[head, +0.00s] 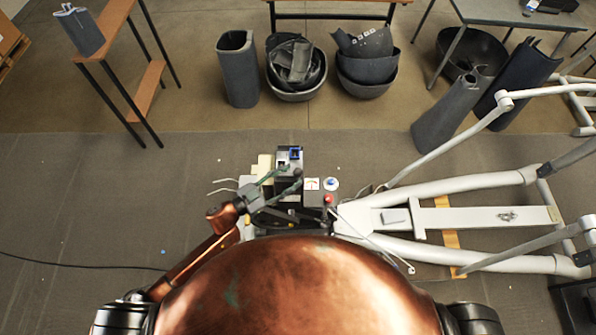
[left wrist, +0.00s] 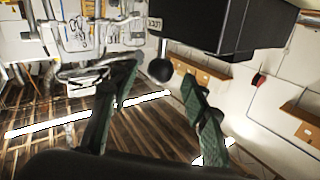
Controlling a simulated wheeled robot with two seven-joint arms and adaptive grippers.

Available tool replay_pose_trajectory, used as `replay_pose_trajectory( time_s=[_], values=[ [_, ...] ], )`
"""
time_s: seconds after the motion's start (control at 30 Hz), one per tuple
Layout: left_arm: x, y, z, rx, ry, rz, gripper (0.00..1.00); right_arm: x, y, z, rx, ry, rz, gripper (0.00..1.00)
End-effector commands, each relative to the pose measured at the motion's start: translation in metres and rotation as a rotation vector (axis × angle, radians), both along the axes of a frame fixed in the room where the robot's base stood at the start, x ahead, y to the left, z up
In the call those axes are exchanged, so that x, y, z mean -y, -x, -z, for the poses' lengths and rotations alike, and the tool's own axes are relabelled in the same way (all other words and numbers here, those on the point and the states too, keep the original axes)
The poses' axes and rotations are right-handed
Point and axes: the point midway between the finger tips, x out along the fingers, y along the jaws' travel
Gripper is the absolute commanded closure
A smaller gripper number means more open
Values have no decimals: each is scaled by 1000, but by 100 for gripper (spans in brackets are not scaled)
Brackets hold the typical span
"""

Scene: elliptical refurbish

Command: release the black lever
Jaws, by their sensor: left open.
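The black lever shows as a round black knob (left wrist: 160,70) on a stem below a dark box in the left wrist view. It also shows as a small dark knob (head: 297,174) on the machine in the head view. My left gripper (head: 289,178) has green fingers and reaches over the machine from the left. In the left wrist view the gripper (left wrist: 160,76) is open, with one finger on each side of the knob. Gaps show between the knob and both fingers. My right gripper is not in view.
The elliptical machine's black console (head: 289,156) stands just beyond the gripper. A red button (head: 328,199) lies to the right. The white machine frame (head: 465,217) extends right. Grey bins (head: 237,70) stand at the back. A wooden-shelved table (head: 150,88) is at left.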

Motion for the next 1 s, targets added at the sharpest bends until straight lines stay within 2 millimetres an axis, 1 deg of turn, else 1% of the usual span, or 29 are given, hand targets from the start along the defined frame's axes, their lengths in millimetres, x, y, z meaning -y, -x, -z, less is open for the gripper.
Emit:
replay_pose_trajectory(
  time_s=[0.03, 0.1, 0.23, 0.4, 0.63, 1.0],
  values=[
    [8, -5, -2, 2, 1, 1, 57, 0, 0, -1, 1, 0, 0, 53],
    [16, -10, -1, 2, 1, 1, 57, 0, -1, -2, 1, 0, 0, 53],
    [28, -18, -1, 0, 0, 0, 57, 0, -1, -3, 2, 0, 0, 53],
    [33, -22, 0, 0, -1, -1, 57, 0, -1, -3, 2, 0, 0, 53],
    [33, -22, 0, 0, -1, -1, 58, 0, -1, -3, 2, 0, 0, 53],
    [33, -22, 0, 0, -1, -1, 84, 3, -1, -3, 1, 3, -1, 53]
  ],
)
